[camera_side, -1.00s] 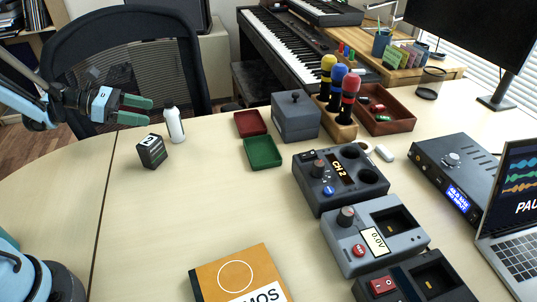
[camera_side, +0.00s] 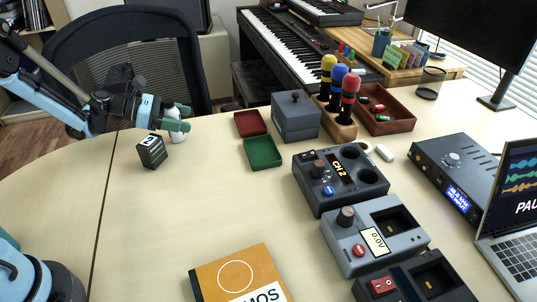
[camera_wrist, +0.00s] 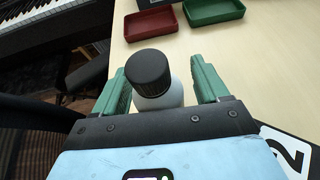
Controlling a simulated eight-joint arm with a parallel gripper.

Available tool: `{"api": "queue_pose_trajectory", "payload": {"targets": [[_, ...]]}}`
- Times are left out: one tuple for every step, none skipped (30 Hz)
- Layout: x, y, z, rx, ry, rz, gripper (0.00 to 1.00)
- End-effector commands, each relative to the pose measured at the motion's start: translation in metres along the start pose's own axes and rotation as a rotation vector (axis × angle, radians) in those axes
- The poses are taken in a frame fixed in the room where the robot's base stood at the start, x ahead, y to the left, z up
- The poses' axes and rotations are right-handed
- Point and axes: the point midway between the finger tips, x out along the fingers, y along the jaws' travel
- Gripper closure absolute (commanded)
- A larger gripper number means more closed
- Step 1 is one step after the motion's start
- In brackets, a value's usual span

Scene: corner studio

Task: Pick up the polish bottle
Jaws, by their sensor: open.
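The polish bottle (camera_side: 178,136) is white and stands upright near the table's back left edge. My gripper (camera_side: 183,117) is at its upper part and hides some of it in the side view. In the wrist view the bottle's black cap (camera_wrist: 149,72) and white body (camera_wrist: 177,88) sit between the two green fingers of my gripper (camera_wrist: 165,85). The fingers are open, with a gap showing on the right side. The left finger is close to the bottle; I cannot tell whether it touches.
A dark block with a number label (camera_side: 152,151) stands just beside the bottle. A red tray (camera_side: 250,124) and a green tray (camera_side: 263,153) lie to the right. The table's front middle is clear up to an orange book (camera_side: 238,274). A black chair (camera_side: 120,55) stands behind the table edge.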

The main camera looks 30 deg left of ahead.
Motion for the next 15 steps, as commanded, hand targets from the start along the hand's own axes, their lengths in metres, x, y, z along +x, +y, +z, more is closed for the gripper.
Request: {"api": "queue_pose_trajectory", "payload": {"targets": [[-0.0002,0.0001,-0.0001,0.0,0.0,0.0,0.26],[-0.0002,0.0001,-0.0001,0.0,0.0,0.0,0.26],[-0.0003,0.0001,-0.0001,0.0,0.0,0.0,0.26],[-0.0004,0.0001,-0.0001,0.0,0.0,0.0,0.31],[-0.0004,0.0002,-0.0001,0.0,0.0,0.0,0.36],[-0.0005,0.0002,-0.0001,0.0,0.0,0.0,0.42],[-0.0005,0.0002,-0.0001,0.0,0.0,0.001,0.46],[-0.0005,0.0002,-0.0001,0.0,0.0,0.001,0.51],[-0.0006,0.0002,-0.0001,0.0,0.0,0.001,0.57],[-0.0006,0.0002,-0.0001,0.0,0.0,0.001,0.62],[-0.0006,0.0002,-0.0001,0.0,0.0,0.001,0.66],[-0.0006,0.0002,-0.0001,0.0,0.0,0.001,0.72],[-0.0006,0.0002,-0.0001,0.0,0.0,0.001,0.77],[-0.0007,0.0002,-0.0001,0.0,0.0,0.001,0.82],[-0.0007,0.0002,0.0001,0.0,0.0,0.001,0.86]]}}
